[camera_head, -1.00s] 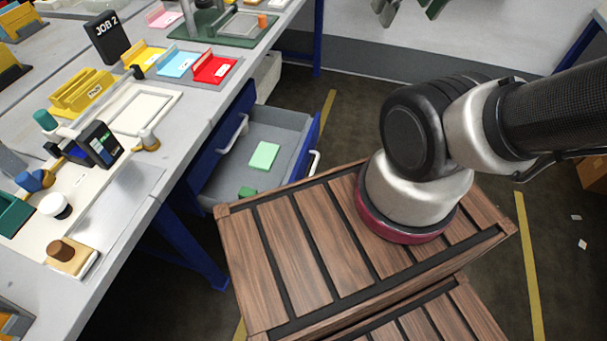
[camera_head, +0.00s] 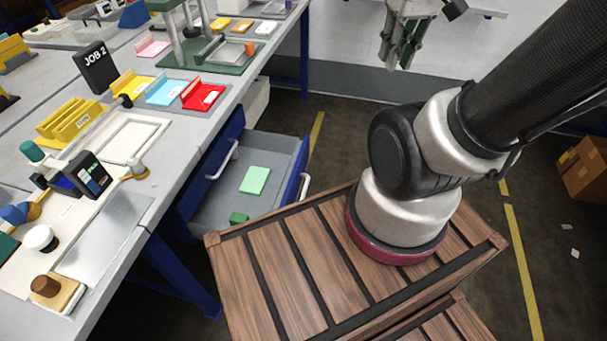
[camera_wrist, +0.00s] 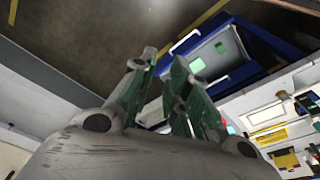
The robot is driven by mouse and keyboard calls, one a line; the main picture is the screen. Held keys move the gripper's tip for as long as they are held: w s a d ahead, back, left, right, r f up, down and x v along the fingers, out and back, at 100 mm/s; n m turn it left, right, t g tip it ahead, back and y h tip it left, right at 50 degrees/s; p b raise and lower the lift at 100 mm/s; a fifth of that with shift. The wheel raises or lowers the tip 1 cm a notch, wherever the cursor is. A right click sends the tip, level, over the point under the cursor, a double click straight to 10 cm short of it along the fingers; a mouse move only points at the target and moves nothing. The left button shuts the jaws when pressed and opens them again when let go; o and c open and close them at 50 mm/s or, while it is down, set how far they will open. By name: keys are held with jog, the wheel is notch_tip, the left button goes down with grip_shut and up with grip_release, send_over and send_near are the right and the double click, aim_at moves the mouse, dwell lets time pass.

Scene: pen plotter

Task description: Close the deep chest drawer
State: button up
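The deep chest drawer (camera_head: 215,208) stands pulled out from under the bench, with a grey inside, a blue front (camera_head: 292,176) and a pale handle (camera_head: 304,187). A light green block (camera_head: 255,180) and a darker green block (camera_head: 238,217) lie in it. In the wrist view the open drawer (camera_wrist: 208,54) shows at upper right, beyond the fingers. My gripper (camera_head: 405,55) is in the air at the top of the head view, behind and to the right of the drawer, not touching it. Its green-grey fingers (camera_wrist: 164,62) have a gap between them and hold nothing.
A blue front with its own handle (camera_head: 225,160) is above the open drawer. A cardboard box (camera_head: 585,168) stands at right. Floor beyond the drawer is clear.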

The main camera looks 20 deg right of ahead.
jog(key=f+m+g, duration=0.1)
jog(key=f, duration=0.1)
jog(key=d+f+m+g+y, duration=0.1)
jog(key=f, duration=0.2)
jog(key=w+d+f+m+g+y, duration=0.1)
jog(key=f, duration=0.2)
grip_shut()
jog(key=m+t+y, duration=0.5)
jog(key=m+t, duration=0.2)
jog(key=m, duration=1.4)
send_near(300, 170)
jog(key=s+f+x, duration=0.1)
jog(key=x, duration=0.2)
jog(key=shift+w+a, duration=0.4)
jog(key=shift+w, duration=0.4)
